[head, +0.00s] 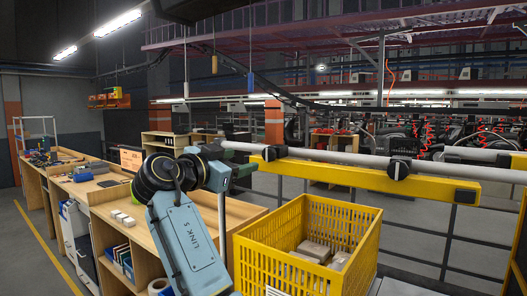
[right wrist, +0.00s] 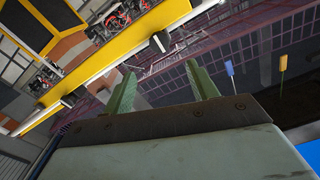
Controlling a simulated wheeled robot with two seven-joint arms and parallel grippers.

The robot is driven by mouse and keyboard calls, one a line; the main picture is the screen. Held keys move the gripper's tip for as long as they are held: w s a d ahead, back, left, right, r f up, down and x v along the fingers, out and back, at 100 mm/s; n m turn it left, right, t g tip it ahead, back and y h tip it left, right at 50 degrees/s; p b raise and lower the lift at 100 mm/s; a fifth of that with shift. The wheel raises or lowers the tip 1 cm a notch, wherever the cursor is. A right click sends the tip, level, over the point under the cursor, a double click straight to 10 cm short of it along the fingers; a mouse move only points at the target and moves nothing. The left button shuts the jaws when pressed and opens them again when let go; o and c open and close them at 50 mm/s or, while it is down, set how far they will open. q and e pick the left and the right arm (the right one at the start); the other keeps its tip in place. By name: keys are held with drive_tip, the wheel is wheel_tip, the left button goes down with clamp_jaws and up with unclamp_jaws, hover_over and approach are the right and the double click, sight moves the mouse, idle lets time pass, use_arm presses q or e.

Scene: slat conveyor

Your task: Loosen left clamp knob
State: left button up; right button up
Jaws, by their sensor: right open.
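The left clamp knob (head: 274,152) is black and sits on a grey rail at the left end of a yellow bar (head: 345,176). A second black clamp knob (head: 399,168) sits further right on the bar. My right gripper (head: 253,158) is just left of the left knob in the head view, its green fingers pointing towards it. In the right wrist view the right gripper (right wrist: 163,88) is open, with nothing between its fingers. My left gripper is not in view.
A yellow crate (head: 292,222) with grey-brown blocks stands below the bar. A wooden bench (head: 105,190) with small items runs along the left. Clear floor (head: 40,262) lies at the far left. Blue and yellow tags hang overhead.

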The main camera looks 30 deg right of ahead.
sight(268, 154)
drive_tip(key=p+x, duration=0.3)
drive_tip(key=x, duration=0.7)
drive_tip(key=shift+w+d+p, duration=0.15)
drive_tip(key=shift+d+p, duration=0.1)
drive_tip(key=shift+p, duration=0.05)
drive_tip(key=c, duration=1)
